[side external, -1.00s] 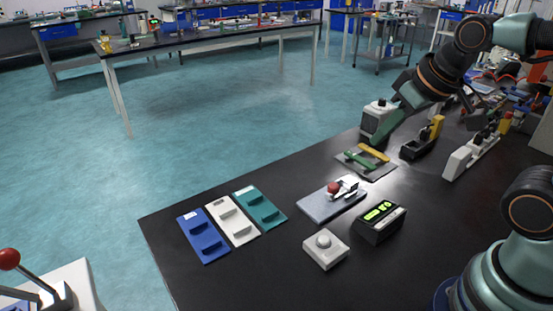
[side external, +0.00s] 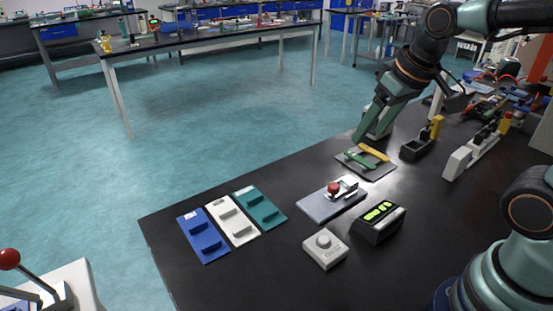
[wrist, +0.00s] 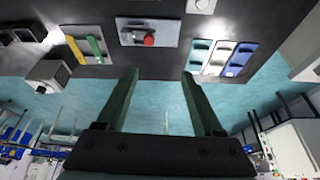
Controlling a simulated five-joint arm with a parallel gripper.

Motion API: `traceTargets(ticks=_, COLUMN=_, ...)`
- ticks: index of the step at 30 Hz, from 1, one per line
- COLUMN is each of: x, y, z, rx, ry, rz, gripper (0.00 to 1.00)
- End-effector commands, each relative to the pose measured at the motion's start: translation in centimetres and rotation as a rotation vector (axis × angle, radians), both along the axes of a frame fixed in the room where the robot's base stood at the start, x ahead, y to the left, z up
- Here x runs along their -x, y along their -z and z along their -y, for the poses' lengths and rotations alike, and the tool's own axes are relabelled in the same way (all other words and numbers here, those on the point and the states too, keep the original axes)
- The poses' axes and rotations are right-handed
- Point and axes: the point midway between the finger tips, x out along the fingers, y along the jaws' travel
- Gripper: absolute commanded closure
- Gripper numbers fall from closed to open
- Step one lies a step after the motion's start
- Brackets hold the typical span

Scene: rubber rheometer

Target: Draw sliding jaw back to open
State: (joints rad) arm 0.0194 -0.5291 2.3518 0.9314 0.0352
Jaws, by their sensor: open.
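A small clamp-like fixture (side external: 349,186) with a red ball (side external: 333,188) sits on a grey plate (side external: 320,207) in the middle of the table. It looks like the part with the sliding jaw, but the jaw and its gap are too small to make out. In the wrist view the plate (wrist: 163,27) and red ball (wrist: 149,40) show at the top, beyond the fingertips. My gripper (wrist: 160,74) is open and empty, its two green fingers apart. In the side view my gripper (side external: 358,138) hangs behind the plate, near the table's far edge, touching nothing I can see.
A tray with green and yellow bars (side external: 378,172) lies close to my gripper. Blue (side external: 203,248), white (side external: 243,238) and teal (side external: 270,221) plates lie at left. A white knob box (side external: 326,262) and a green-lit display (side external: 379,222) stand in front. Bare table lies between.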

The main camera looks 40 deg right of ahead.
Motion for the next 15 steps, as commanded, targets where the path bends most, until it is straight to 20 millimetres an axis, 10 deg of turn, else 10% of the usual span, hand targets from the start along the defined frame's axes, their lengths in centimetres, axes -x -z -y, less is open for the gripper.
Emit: traceTargets(ticks=15, x=-8.3, y=6.3, z=2.6, rx=-0.04, ry=0.164, rz=-0.315, gripper=0.31)
